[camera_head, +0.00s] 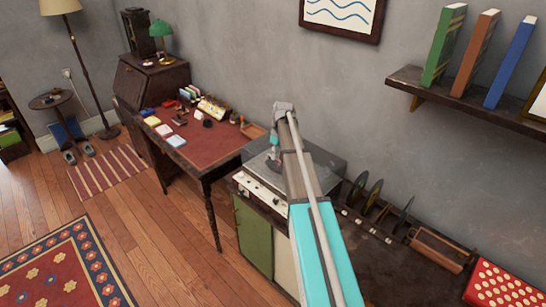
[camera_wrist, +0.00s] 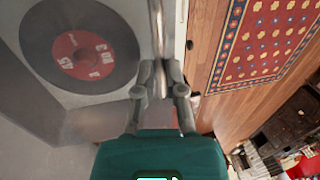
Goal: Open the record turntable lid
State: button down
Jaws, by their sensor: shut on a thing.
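The record turntable (camera_head: 262,188) stands on a low cabinet against the wall, partly hidden behind my arm. Its see-through grey lid (camera_head: 328,160) shows beside my arm. In the wrist view a black record with a red label (camera_wrist: 82,54) lies at the upper left, seen through the greyish lid (camera_wrist: 30,112). My gripper (camera_wrist: 160,68) is at the lid's front edge, its two fingers close together and shut on that edge. In the head view my gripper (camera_head: 273,152) is small, over the turntable. I cannot tell how far the lid is raised.
A desk (camera_head: 212,140) with small items stands left of the turntable. Upright discs (camera_head: 374,194) and a wooden tray (camera_head: 437,248) sit to the right on the cabinet. A wall shelf (camera_head: 470,100) with books is above right.

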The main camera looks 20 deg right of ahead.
jog(key=w+d+r+p, duration=0.3)
jog(key=d+r+p, duration=0.5)
jog(key=d+r, duration=0.1)
jog(key=w+d+r+p, duration=0.3)
jog(key=d+r+p, duration=0.6)
jog(key=r, duration=0.1)
jog(key=c, duration=0.9)
grip_release()
jog(key=d, duration=0.1)
jog(key=w+d, duration=0.1)
jog(key=d, duration=0.2)
jog(key=shift+w+d+f, duration=0.3)
jog(key=shift+w+d, duration=0.05)
jog(key=shift+d, duration=0.25)
jog(key=shift+w+d, duration=0.15)
jog(key=shift+d, duration=0.05)
grip_shut()
jog(key=shift+s+a+r, duration=0.1)
jog(key=shift+s+r, duration=0.05)
jog(key=shift+s, duration=0.05)
